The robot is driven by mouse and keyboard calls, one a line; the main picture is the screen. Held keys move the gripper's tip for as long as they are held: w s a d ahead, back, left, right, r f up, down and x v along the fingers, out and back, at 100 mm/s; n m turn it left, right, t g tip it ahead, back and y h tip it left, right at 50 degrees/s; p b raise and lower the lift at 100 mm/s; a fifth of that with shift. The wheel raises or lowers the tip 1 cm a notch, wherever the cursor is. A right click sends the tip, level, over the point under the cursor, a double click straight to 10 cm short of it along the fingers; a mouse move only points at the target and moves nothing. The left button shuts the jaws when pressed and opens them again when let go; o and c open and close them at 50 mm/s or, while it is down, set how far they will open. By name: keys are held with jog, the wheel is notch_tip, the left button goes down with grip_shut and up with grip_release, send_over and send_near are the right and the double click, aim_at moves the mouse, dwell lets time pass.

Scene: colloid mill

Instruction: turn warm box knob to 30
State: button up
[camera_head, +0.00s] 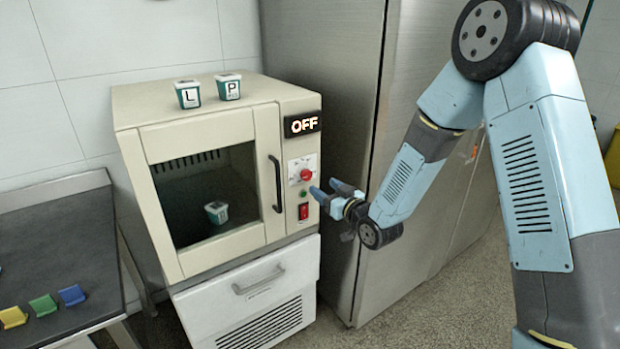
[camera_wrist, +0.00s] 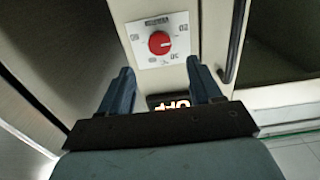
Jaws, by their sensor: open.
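The warm box (camera_head: 200,160) is a cream cabinet with a glass door, and its display (camera_head: 302,124) reads OFF. Its red knob (camera_head: 306,174) sits on a white dial plate on the right front panel. In the wrist view the knob (camera_wrist: 159,43) shows round and red, with marks around it too small to read surely. My gripper (camera_head: 325,190) is open and empty, just right of and slightly below the knob in the head view. In the wrist view my gripper (camera_wrist: 158,75) has its fingers apart, with the knob beyond the tips and between their lines. I see no contact with the knob.
A red switch (camera_head: 303,211) and a green button sit below the knob. The door handle (camera_head: 276,184) is left of it. Two labelled cups (camera_head: 188,94) stand on top, another inside. A steel cabinet (camera_head: 330,80) stands close behind. A dark table (camera_head: 60,250) holds coloured pieces.

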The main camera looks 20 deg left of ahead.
aim_at(308, 175)
jog(key=x, duration=0.8)
jog(key=shift+w+a, duration=0.25)
jog(key=shift+a, duration=0.05)
jog(key=shift+c, duration=0.5)
jog(key=shift+d, duration=0.1)
jog(key=c, duration=0.9)
